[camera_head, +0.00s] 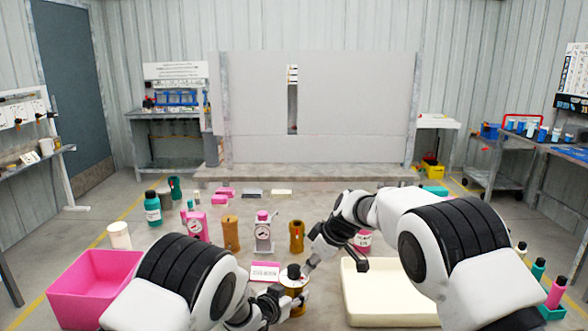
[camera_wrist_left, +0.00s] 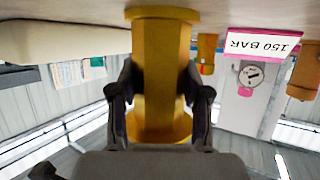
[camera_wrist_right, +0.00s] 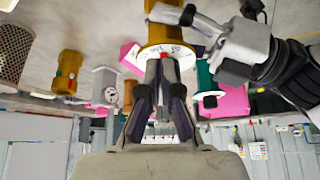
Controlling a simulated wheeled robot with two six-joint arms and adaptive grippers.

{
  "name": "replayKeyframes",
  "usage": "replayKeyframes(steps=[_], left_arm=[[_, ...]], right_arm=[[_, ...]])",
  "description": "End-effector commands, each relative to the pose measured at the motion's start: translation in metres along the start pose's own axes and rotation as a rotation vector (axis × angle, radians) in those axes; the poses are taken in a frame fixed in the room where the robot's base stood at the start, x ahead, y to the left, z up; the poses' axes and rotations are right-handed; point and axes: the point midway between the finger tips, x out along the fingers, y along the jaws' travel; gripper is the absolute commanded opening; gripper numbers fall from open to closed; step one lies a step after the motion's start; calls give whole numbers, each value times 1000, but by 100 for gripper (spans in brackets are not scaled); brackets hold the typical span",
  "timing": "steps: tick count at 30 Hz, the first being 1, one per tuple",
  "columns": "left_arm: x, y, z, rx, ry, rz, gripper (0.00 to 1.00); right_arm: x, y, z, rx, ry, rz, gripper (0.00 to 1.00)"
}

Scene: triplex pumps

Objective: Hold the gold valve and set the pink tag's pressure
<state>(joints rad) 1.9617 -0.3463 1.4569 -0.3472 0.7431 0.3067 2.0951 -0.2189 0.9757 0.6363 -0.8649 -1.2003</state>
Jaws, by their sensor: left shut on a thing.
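The gold valve (camera_head: 297,306) stands upright at the front centre, with a white dial on top and a dark knob (camera_head: 294,271) with red on it. My left gripper (camera_head: 277,296) is shut around the valve's body, which shows between its fingers in the left wrist view (camera_wrist_left: 160,75). My right gripper (camera_head: 308,265) is just above the dial, beside the knob. In the right wrist view, its close-set fingers (camera_wrist_right: 163,75) reach the dial; I cannot tell whether they grip the knob. The pink-edged tag (camera_head: 264,271) reads 150 BAR in the left wrist view (camera_wrist_left: 262,43).
A pink bin (camera_head: 92,285) stands at left and a cream tray (camera_head: 385,300) at right. Behind the valve stand a grey gauge pump (camera_head: 263,235), brown valves (camera_head: 231,234), (camera_head: 296,237) and a pink gauge unit (camera_head: 195,224). A teal bottle (camera_head: 153,208) is farther left.

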Motion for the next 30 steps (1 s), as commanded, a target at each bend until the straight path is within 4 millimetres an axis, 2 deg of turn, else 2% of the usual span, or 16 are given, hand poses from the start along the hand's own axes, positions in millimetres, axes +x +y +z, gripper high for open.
replayKeyframes(steps=[20,26,30], left_arm=[[0,1,1,4,-1,3,0],[0,1,1,2,-1,2,0],[0,1,1,1,-1,1,0]], right_arm=[[0,6,-2,0,2,2,0],[-3,8,4,0,1,2,0],[-12,8,-1,-1,3,2,0]])
